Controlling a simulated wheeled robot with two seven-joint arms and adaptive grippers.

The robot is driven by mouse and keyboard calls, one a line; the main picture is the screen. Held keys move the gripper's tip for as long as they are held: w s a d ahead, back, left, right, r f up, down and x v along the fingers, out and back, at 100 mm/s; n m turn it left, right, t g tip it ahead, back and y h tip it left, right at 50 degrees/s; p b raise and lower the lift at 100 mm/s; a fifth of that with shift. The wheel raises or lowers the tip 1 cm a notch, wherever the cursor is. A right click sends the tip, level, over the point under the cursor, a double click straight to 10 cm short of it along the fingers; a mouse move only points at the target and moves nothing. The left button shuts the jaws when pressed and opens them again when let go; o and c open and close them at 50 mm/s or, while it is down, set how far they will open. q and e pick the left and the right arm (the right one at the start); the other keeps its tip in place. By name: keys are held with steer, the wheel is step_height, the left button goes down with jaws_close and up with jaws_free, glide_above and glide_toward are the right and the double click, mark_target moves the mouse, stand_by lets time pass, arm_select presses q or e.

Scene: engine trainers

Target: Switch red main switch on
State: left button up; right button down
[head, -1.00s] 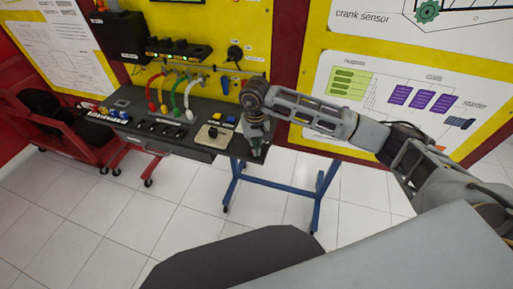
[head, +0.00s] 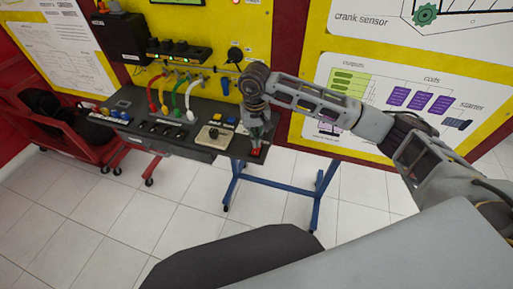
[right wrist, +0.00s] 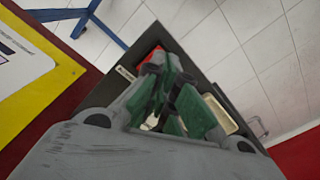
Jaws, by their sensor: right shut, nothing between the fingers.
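The red main switch (head: 256,152) is at the right end of the dark bench top, just below my right fingertips in the head view. In the right wrist view its red part (right wrist: 150,54) shows beside and partly behind the fingers. My right gripper (head: 257,143) points down over it, shut and empty. Its green-padded fingers (right wrist: 172,75) are close together in the right wrist view. I cannot tell whether the fingertips touch the switch, nor its on or off position. My left gripper is not in view.
The bench top (head: 180,143) carries a beige-plated control (head: 210,136), small coloured buttons and coloured cables (head: 175,98) left of my gripper. The yellow panel (head: 220,20) rises behind. A red cart (head: 85,142) stands at the left. The tiled floor in front is open.

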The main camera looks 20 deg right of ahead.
steer(key=shift+r, duration=0.9)
